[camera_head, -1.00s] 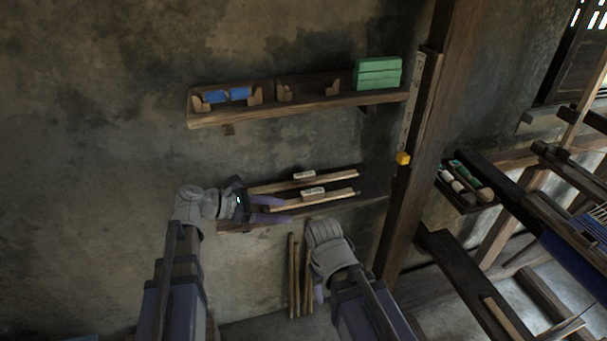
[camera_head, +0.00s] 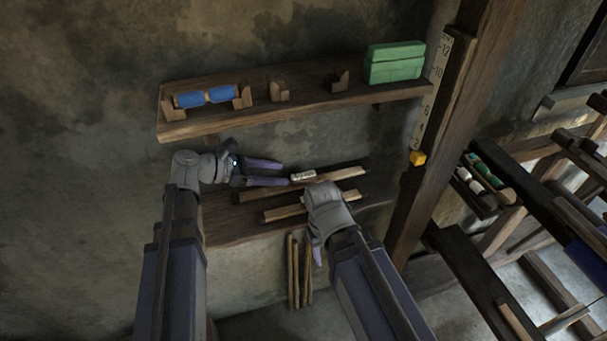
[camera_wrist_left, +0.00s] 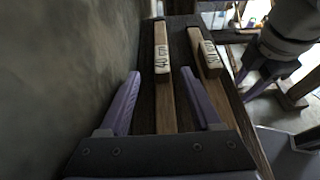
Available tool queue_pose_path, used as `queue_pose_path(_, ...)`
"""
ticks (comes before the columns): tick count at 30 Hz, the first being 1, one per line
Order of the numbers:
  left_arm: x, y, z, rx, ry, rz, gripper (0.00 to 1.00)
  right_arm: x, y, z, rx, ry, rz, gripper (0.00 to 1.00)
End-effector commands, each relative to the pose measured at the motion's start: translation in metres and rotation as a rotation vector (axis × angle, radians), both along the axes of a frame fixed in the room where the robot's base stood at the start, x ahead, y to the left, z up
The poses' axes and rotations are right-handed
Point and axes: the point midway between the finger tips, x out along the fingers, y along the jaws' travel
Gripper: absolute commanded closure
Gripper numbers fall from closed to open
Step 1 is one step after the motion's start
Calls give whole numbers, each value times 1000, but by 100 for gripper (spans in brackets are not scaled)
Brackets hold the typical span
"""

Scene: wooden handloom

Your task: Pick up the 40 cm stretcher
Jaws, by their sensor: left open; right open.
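The 40 cm stretcher (camera_wrist_left: 162,85) is a pale wooden stick with a "40 cm" label. It lies on the lower wall shelf, and in the head view it is the rear stick (camera_head: 345,173). My left gripper (camera_head: 285,174) is open at the left part of this stick. In the left wrist view its fingers (camera_wrist_left: 160,74) are apart, one on each side of the stick, with gaps; whether they are down at its height is unclear. A second labelled stick (camera_head: 285,213) lies in front of it. My right gripper (camera_head: 317,255) hangs before the shelf, mostly hidden by its wrist.
Several thin sticks (camera_head: 299,270) lean below the lower shelf (camera_head: 235,225). A wooden post (camera_head: 445,130) with a scale and the loom stand to the right. The wall is close behind.

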Motion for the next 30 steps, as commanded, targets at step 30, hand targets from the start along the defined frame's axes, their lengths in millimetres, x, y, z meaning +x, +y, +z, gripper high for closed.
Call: queue_pose_path(30, 9, -53, -26, 1, 0, -4, 35, 0, 0, -26, 0, 0, 0, 50)
